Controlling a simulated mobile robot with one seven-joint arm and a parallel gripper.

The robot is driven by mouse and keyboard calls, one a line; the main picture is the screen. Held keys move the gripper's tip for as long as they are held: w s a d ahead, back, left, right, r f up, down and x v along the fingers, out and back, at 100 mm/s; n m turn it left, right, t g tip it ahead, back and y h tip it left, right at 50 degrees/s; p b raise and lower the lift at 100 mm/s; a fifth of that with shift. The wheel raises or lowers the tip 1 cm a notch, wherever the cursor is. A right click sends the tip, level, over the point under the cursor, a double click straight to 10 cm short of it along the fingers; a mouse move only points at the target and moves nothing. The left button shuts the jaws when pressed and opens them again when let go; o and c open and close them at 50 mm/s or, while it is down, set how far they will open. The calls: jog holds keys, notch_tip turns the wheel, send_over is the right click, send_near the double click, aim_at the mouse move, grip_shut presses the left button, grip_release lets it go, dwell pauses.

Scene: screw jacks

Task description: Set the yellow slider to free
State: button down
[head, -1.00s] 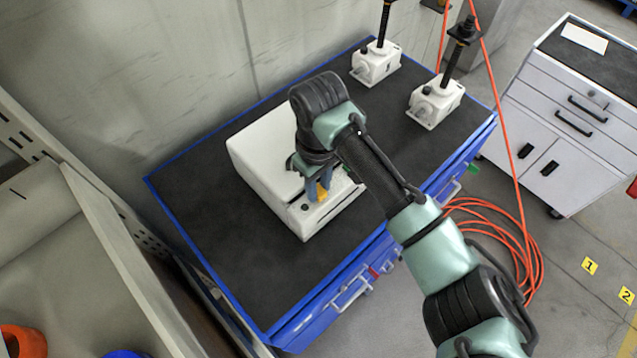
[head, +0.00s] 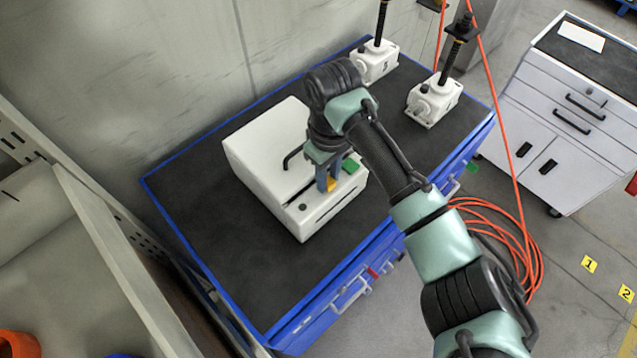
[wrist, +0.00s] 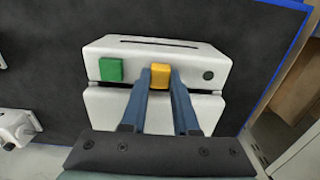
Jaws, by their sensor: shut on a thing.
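The yellow slider (wrist: 160,75) is a small block on the front panel of the white box (wrist: 215,60). In the wrist view it stands between a green block (wrist: 111,69) on the left and a dark round spot (wrist: 208,75) on the right. My gripper (wrist: 160,84) is shut on the yellow slider, one blue finger on each side. In the head view the yellow slider (head: 331,185) shows only a little between my gripper's fingers (head: 328,186). The green block (head: 350,166) is close to its right. I can read no "free" mark.
The white box stands on a dark bench top (head: 200,215) with a blue edge. Two white screw jacks (head: 378,62) (head: 434,101) stand at the bench's far end. The bench left of the box is clear.

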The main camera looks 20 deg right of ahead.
aim_at(330, 179)
jog(key=shift+w+d+r, duration=0.1)
jog(key=shift+w+d, duration=0.05)
jog(key=c, duration=0.6)
grip_release()
jog(key=shift+d, duration=0.1)
jog(key=shift+c, duration=0.2)
jog(key=shift+r, duration=0.35)
notch_tip(330, 179, up, 12)
jog(key=b, duration=0.1)
